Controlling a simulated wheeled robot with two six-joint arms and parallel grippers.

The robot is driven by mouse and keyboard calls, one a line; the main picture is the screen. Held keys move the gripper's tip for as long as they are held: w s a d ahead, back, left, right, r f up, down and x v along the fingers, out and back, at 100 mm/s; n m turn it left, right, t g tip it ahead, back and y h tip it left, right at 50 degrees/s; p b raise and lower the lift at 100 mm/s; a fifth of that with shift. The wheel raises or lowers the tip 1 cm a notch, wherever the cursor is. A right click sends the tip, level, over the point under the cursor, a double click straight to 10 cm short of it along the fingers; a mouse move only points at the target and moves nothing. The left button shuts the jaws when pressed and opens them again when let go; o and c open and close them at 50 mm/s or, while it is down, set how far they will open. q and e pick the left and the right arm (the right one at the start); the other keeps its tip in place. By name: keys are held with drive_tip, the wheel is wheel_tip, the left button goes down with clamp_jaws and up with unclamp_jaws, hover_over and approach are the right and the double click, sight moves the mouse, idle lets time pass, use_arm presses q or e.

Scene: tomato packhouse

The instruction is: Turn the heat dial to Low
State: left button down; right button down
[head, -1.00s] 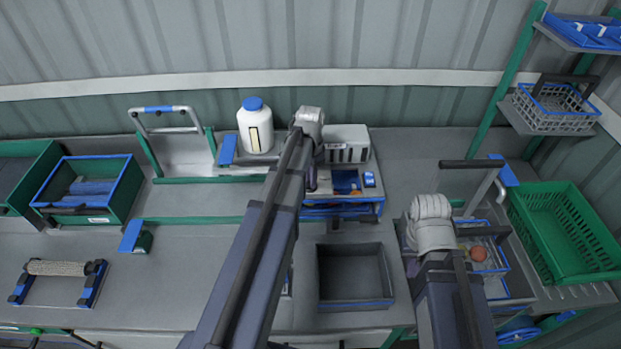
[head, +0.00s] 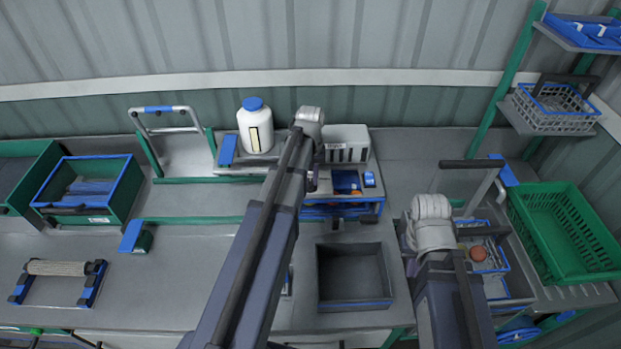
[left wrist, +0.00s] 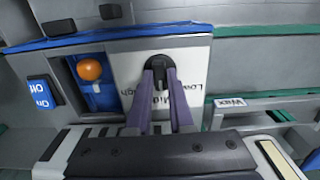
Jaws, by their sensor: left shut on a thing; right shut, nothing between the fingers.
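The heat dial (left wrist: 157,62) is a round black knob on a pale panel (left wrist: 196,62) in the left wrist view. Low, Mid and High are printed upside down beside it, with Low towards the right and High towards the left. My left gripper (left wrist: 158,74) is shut on the dial, one purple finger on each side. The fingers hide part of the knob, and I cannot tell which mark it points to. In the head view my left arm covers the dial. My right gripper (head: 406,248) is shut and empty, mostly hidden by its own arm, right of a grey bin.
The dial's machine (head: 345,208) also carries a blue On/Off label (left wrist: 40,95) and an orange ball (left wrist: 89,69). A white bottle (head: 255,130) stands behind my left arm. The open grey bin (head: 355,304) is in front. A green crate (head: 570,240) stands at right.

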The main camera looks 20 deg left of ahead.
sight(310, 182)
use_arm(q)
drive_tip(key=n, duration=0.6)
drive_tip(key=shift+n, duration=0.3)
drive_tip(key=n, duration=0.5)
drive_tip(key=shift+n, duration=0.3)
drive_tip(key=c, duration=0.8)
unclamp_jaws()
drive_tip(key=shift+r, duration=0.1)
wheel_tip(310, 182, up, 8)
drive_tip(key=p, duration=0.8)
